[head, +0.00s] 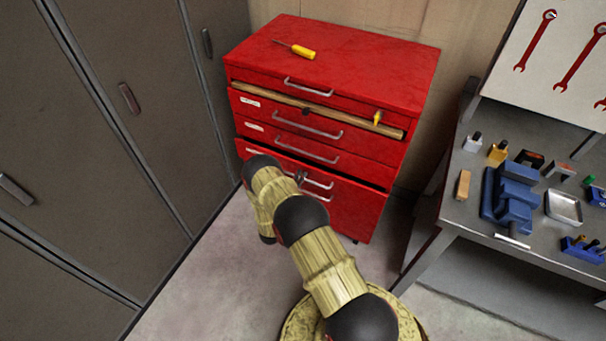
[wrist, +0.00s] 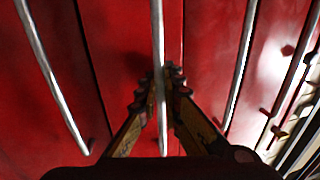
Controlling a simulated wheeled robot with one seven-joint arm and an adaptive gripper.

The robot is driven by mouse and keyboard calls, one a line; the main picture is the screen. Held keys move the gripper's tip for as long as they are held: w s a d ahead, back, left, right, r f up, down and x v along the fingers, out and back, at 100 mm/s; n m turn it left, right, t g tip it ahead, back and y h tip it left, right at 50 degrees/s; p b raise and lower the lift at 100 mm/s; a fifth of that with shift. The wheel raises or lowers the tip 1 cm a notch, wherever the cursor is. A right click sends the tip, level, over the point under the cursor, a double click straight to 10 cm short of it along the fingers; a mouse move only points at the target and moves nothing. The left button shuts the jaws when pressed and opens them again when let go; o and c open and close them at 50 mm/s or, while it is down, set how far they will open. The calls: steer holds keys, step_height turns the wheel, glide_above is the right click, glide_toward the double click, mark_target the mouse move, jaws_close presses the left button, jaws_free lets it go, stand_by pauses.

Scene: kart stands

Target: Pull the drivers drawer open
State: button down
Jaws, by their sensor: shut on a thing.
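A red tool chest (head: 410,70) stands against the back wall with several drawers stacked in its front, each with a silver bar handle. White labels (head: 250,102) at the drawers' left are too small to read, so I cannot tell which is the drivers drawer. My gripper (wrist: 167,88) is shut on a silver handle (wrist: 158,35) low on the chest, fingers on either side of the bar. In the head view my arm mostly hides the gripper near the lower handles. A drawer higher up (head: 307,124) stands slightly open, showing a tan inside and a yellow item (head: 378,118).
A yellow-handled screwdriver (head: 302,52) lies on top of the chest. Grey lockers (head: 120,120) stand close on the left. A grey workbench (head: 475,185) with a blue vise (head: 512,192) and small items is on the right. Bare floor (head: 200,290) lies in front of the chest.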

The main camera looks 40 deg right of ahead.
steer(key=r+v, duration=0.2)
steer(key=v, duration=0.9)
steer(key=r+v, duration=0.2)
steer(key=v, duration=1)
steer(key=shift+s+a+r+b, duration=0.2)
steer(key=shift+s+a+b, duration=0.05)
steer(key=shift+a+b, duration=0.1)
steer(key=c, duration=2.1)
jaws_free()
steer(key=shift+o, duration=0.5)
steer(key=v, duration=1.2)
